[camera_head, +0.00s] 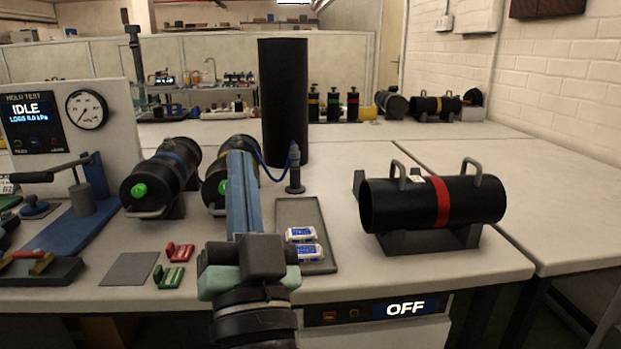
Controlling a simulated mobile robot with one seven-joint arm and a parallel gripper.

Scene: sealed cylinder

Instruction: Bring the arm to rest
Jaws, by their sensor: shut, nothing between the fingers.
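My arm comes in at the bottom middle, black with a teal collar and a dark block. A long blue part reaches forward from it, and my gripper (240,163) appears to be its far end. It looks shut and empty, and its fingers are hard to make out. It shows in front of a dark lying cylinder (213,188), and I cannot tell whether they touch. Another lying cylinder (161,180) with a green knob is to the left. A black cylinder with a red band (441,202) lies on a cradle to the right, apart from my arm.
A tall black cylinder (283,95) stands behind my arm, beside a small post (294,172) with a blue hose. A grey tray (290,214) holds two white-blue items. A test panel (62,135) reads IDLE. The right worktop (470,160) is mostly clear.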

